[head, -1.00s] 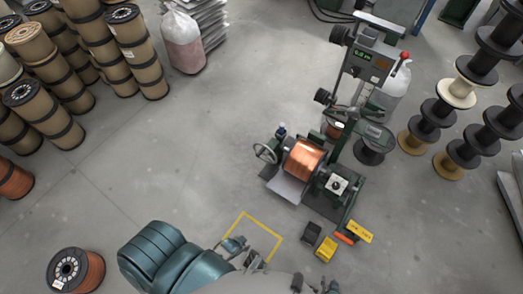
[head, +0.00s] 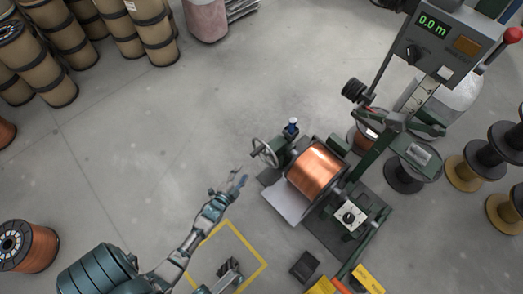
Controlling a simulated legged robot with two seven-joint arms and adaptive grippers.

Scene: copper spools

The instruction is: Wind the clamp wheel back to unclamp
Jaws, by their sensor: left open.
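The clamp wheel (head: 265,152) is a grey spoked handwheel on the left end of the green spooling machine. A spool of bright copper wire (head: 317,168) sits in the machine beside it. My left gripper (head: 238,182) is open and empty, with its fingers pointing up toward the wheel. It is below and left of the wheel, apart from it.
A meter box (head: 443,45) reading 0.0 m stands on the machine's column. A copper spool (head: 42,247) is at lower left. Floor left of the wheel is clear.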

